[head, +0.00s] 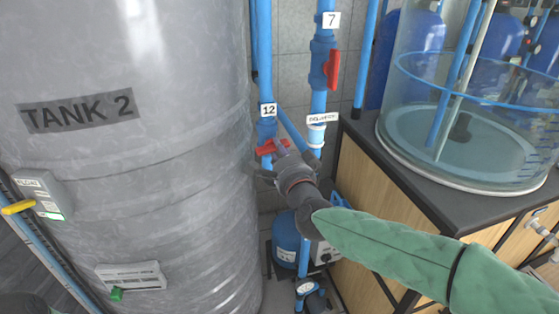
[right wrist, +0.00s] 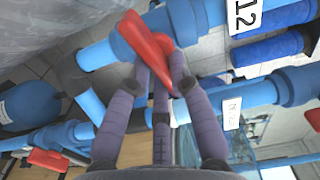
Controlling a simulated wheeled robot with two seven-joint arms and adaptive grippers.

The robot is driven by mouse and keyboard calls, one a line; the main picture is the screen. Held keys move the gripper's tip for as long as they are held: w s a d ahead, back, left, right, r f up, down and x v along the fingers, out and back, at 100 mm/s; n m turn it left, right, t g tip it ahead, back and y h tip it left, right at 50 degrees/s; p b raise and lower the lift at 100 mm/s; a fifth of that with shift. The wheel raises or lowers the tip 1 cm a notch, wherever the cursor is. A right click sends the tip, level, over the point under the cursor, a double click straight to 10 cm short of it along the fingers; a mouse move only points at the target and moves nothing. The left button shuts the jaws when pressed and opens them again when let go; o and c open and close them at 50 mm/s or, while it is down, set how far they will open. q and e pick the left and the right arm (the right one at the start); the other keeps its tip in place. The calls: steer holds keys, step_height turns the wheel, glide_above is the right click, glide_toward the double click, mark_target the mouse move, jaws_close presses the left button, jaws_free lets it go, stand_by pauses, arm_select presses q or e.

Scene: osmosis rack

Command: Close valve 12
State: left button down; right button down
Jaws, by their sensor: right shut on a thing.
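Valve 12 is on a blue vertical pipe beside the grey tank; its label "12" (head: 268,110) sits just above it. Its red handle (head: 266,148) lies crosswise to the pipe in the head view. In the right wrist view the red handle (right wrist: 145,42) is large and also runs across its blue pipe. My right gripper (head: 277,152) reaches in from the lower right and is shut on the handle. In the right wrist view its fingers (right wrist: 161,80) press around the handle's near end. The gripper hides part of the valve. My left gripper is not in view.
Tank 2 (head: 150,190) stands close on the left. Valve 7's red handle (head: 332,70) is on the neighbouring pipe, lengthwise to it. A wooden cabinet (head: 375,185) with a clear cylinder vessel (head: 440,110) stands right. A blue pump (head: 287,240) sits below.

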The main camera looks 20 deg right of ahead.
steer(key=shift+f+m+b, duration=0.2)
steer(key=shift+m+b, duration=0.7)
steer(key=shift+m, duration=0.2)
steer(key=c, duration=1.1)
jaws_free()
steer(key=s, duration=0.4)
steer(key=s+a, duration=0.1)
steer(key=s, duration=0.7)
steer(key=shift+a, duration=0.2)
steer(key=shift+w, duration=0.1)
